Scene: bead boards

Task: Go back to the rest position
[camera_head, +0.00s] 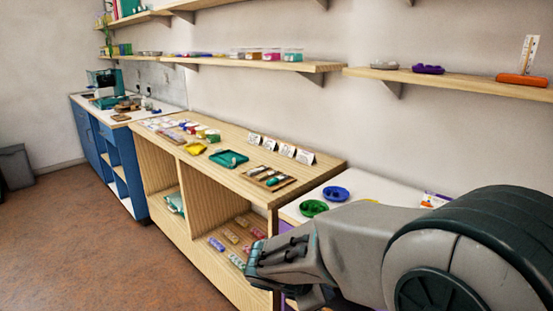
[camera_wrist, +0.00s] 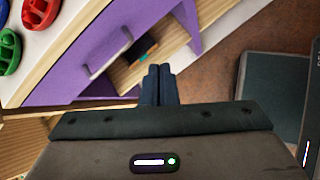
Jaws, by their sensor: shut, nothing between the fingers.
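My gripper (camera_head: 262,262) is at the lower middle of the head view, at the end of my folded grey arm. It hangs in front of the right end of the wooden workbench (camera_head: 290,178). In the wrist view my gripper (camera_wrist: 158,70) has its two dark fingers together with nothing between them. Beyond the fingers are the purple front of a cabinet (camera_wrist: 110,55) and the brown floor (camera_wrist: 220,75). My arm hides part of the white table on the right in the head view.
A teal tray (camera_head: 228,158) and a wooden tray (camera_head: 268,178) lie on the workbench. Wall shelves (camera_head: 460,84) run above. Open floor (camera_head: 90,235) lies at the left.

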